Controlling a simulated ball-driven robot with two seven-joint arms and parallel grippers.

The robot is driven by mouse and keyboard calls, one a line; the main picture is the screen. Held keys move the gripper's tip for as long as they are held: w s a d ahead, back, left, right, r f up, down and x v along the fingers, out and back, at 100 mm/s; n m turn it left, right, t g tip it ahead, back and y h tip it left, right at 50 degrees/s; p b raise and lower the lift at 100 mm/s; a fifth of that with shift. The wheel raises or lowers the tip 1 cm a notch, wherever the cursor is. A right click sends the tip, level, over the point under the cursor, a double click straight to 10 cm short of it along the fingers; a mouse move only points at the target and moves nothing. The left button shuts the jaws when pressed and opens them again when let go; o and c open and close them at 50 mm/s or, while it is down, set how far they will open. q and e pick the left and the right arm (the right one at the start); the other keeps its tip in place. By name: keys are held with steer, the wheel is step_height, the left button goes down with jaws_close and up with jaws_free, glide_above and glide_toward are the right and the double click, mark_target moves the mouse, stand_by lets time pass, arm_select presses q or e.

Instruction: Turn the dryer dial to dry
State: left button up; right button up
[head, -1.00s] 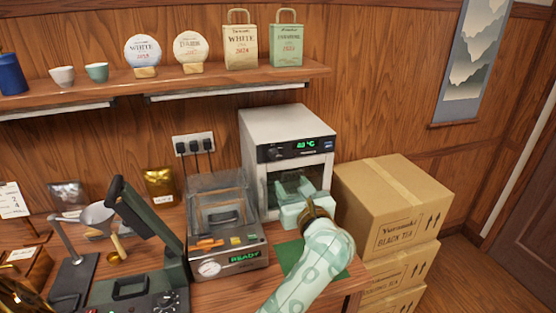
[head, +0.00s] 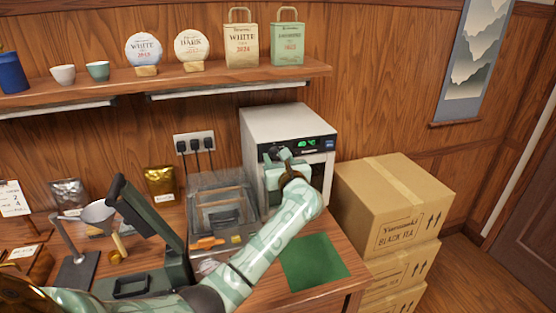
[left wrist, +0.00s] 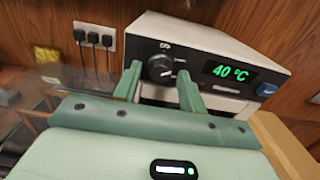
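The dryer (head: 288,122) is a white box at the back of the counter with a black control panel along its upper front. In the left wrist view its grey round dial (left wrist: 160,67) sits on the panel, left of a green display (left wrist: 231,72) reading 40 °C. Which mark the dial points at is too small to tell. My left gripper (head: 276,158) is in front of the panel and hides the dial in the head view. In the left wrist view its fingers (left wrist: 159,74) are apart, one on each side of the dial. I cannot tell whether they touch it. My right gripper is out of view.
A clear-lidded machine (head: 218,207) stands left of the dryer, partly behind my arm. A green mat (head: 312,262) lies bare in front of the dryer. Stacked cardboard boxes (head: 392,200) stand close on the right. A shelf (head: 200,82) runs above.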

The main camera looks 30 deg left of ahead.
arm_select(q)
steer(key=c, duration=0.6)
steer(key=shift+c, duration=0.2)
steer(key=shift+r+m+p, duration=0.15)
steer(key=shift+m+p, duration=0.8)
steer(key=shift+m, duration=0.25)
steer(key=m+p, duration=0.3)
steer(key=m, duration=0.1)
steer(key=m+p, duration=0.2)
steer(key=m, duration=0.1)
steer(key=shift+m+p, duration=0.9)
steer(key=shift+m, duration=0.4)
